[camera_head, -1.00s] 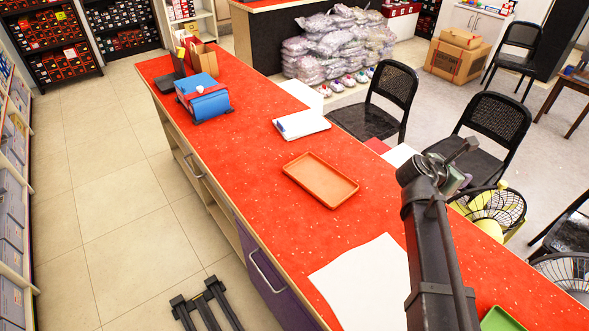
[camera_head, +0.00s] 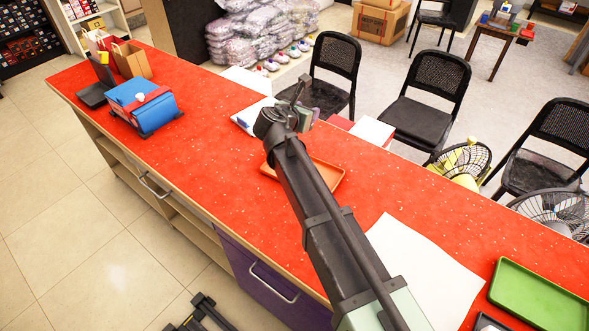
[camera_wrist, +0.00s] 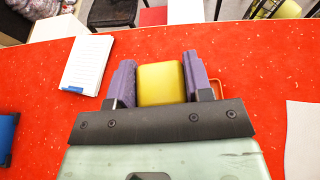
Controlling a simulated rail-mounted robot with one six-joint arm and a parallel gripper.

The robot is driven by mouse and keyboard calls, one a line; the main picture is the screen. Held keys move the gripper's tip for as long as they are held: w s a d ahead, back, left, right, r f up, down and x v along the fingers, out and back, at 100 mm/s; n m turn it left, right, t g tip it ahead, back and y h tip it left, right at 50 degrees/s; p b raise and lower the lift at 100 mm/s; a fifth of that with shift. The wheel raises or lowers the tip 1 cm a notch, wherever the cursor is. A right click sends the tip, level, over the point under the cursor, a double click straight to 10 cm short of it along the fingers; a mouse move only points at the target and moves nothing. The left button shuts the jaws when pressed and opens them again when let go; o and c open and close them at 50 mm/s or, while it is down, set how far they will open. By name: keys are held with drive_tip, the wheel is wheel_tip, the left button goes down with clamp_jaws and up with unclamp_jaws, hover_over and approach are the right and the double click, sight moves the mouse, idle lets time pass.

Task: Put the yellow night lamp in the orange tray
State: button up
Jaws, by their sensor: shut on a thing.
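My gripper (camera_wrist: 159,84) is shut on the yellow night lamp (camera_wrist: 160,84), a rounded yellow block between two purple fingers in the wrist view. In the head view my gripper (camera_head: 303,117) is above the red counter, just beyond the orange tray; the lamp is hidden there. The orange tray (camera_head: 329,174) lies on the counter, partly covered by my arm. Only a bit of the tray's rim (camera_wrist: 217,86) shows in the wrist view, just right of the right finger.
A notepad (camera_wrist: 86,64) lies left of my gripper. White paper (camera_head: 425,270) and a green tray (camera_head: 540,297) lie to the right. Black chairs (camera_head: 428,95) stand behind the counter.

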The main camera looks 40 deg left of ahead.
wheel_tip(320, 180, down, 20)
drive_tip(key=b, duration=1.8)
drive_tip(key=shift+b, duration=0.35)
drive_tip(key=shift+r, duration=0.3)
drive_tip(key=shift+f, duration=0.2)
drive_tip(key=o, duration=1)
drive_tip(key=shift+r, duration=0.15)
drive_tip(key=shift+s+r+p, duration=0.25)
drive_tip(key=shift+p, duration=0.2)
drive_tip(key=p+v, duration=0.4)
drive_tip(key=v, duration=0.7)
drive_tip(key=shift+s, duration=0.25)
drive_tip(key=shift+f, duration=0.1)
